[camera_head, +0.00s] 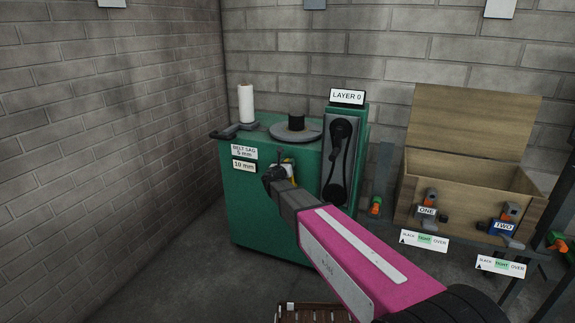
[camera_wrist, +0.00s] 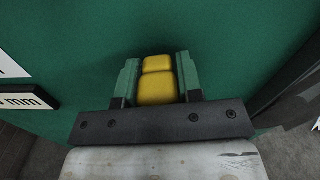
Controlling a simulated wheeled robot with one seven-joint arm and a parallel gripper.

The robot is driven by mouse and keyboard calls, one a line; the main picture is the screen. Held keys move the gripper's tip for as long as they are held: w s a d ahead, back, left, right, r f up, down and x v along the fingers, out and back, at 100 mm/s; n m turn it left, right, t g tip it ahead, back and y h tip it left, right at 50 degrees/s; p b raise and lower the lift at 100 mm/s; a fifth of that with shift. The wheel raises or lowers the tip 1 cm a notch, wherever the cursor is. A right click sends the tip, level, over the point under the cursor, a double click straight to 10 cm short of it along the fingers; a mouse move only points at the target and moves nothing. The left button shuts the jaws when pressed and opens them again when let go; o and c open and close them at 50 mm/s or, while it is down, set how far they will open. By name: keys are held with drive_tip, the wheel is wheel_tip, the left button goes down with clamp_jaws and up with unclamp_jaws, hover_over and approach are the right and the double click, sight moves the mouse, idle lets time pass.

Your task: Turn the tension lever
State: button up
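A yellow handle (camera_wrist: 157,88), seemingly the tension lever's grip, shows in the wrist view as two blocks against the machine's green front. It also shows as a small yellow patch in the head view (camera_head: 291,177), mostly hidden by my gripper. My gripper (camera_head: 277,172) is at the front of the green machine (camera_head: 258,215), below its top edge. In the wrist view my gripper's two fingers (camera_wrist: 157,78) stand on either side of the yellow handle, with no clear gap, so they appear closed on it. The lever's pivot is hidden.
A wooden crate (camera_head: 425,185) and units ONE (camera_head: 427,211) and TWO (camera_head: 503,227) stand further right.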

clamp_jaws()
drive_tip(key=a+n, duration=0.1)
drive_tip(key=w+a+f+n, duration=0.1)
drive_tip(key=a+n, duration=0.2)
drive_tip(key=shift+w+f, duration=0.2)
drive_tip(key=shift+f, duration=0.05)
drive_tip(key=o, duration=1)
unclamp_jaws()
drive_tip(key=shift+s+a, duration=0.1)
drive_tip(key=v, duration=1)
drive_tip(key=shift+s+a, duration=0.1)
drive_tip(key=shift+s, duration=0.2)
